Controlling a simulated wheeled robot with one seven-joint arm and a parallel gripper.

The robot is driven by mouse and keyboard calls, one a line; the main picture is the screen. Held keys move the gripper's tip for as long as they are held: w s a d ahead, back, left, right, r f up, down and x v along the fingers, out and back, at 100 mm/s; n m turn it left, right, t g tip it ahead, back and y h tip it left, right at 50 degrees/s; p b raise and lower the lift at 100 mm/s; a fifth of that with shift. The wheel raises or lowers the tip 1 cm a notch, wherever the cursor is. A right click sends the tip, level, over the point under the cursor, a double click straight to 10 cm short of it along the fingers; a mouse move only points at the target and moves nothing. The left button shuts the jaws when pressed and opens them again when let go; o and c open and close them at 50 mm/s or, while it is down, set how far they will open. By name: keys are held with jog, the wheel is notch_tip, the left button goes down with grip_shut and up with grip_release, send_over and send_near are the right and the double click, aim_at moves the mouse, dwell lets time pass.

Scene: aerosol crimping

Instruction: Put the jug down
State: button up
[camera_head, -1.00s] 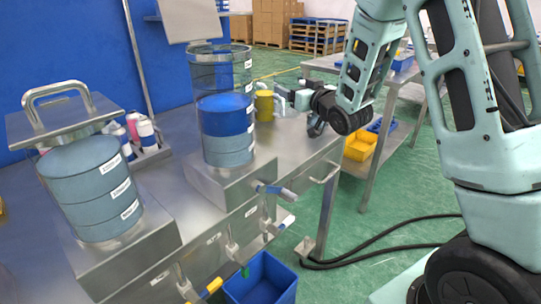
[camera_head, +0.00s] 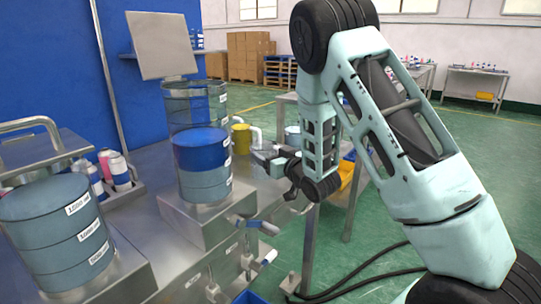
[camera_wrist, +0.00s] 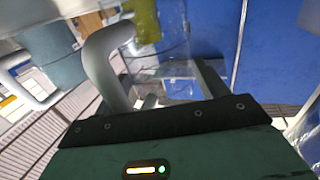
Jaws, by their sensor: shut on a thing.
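The jug (camera_head: 240,137) is yellow with a pale grey handle. In the head view it stands upright behind the blue-topped cylinder's right edge, at the far side of the bench. My gripper (camera_head: 264,160) is just to its right and below the handle, shut on the jug. In the wrist view the grey handle (camera_wrist: 104,62) curves large in front of my gripper, and the jug's olive-yellow body (camera_wrist: 147,20) shows at the top. The exact grip on the handle is hidden. I cannot tell whether the jug's base touches the bench.
A blue-topped cylinder (camera_head: 201,165) on a steel block stands close left of my gripper, with a clear cylinder (camera_head: 195,104) behind it. Another grey-blue cylinder (camera_head: 57,235) is at front left. Bottles (camera_head: 118,170) stand in a rack. Valve handles (camera_head: 262,226) stick out from the bench front.

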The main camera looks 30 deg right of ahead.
jog(key=shift+f, duration=0.1)
jog(key=shift+f+b, duration=0.15)
jog(key=shift+b, duration=0.15)
jog(key=o, duration=1.4)
jog(key=shift+r, duration=0.2)
